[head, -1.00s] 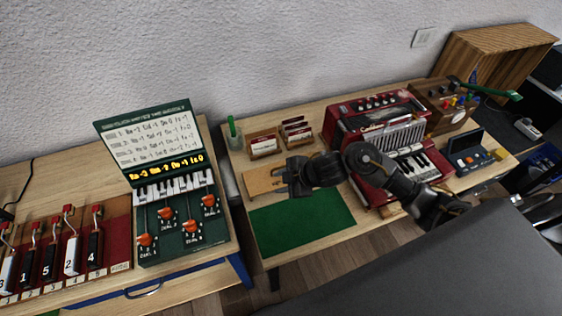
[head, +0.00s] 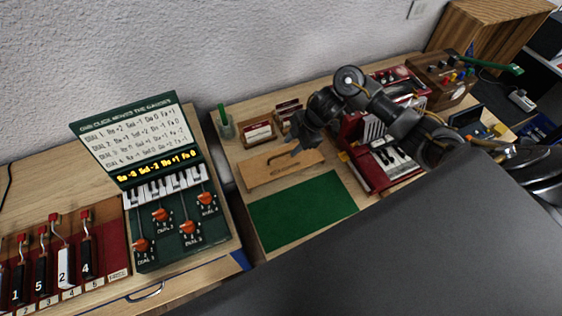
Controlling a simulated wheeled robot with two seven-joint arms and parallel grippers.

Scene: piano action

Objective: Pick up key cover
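A flat tan wooden board (head: 262,176) with a dark handle-like strip near its middle lies on the right-hand table; it looks like the key cover. It lies behind the green mat and in front of the card holders. My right gripper (head: 297,148) is above the far edge of the board, with its fingers angled down toward it. The fingers are small and dark, so their gap and any contact with the board are unclear. My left gripper is out of view.
The green mat (head: 300,210) is clear. A green dial box (head: 170,235) stands left.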

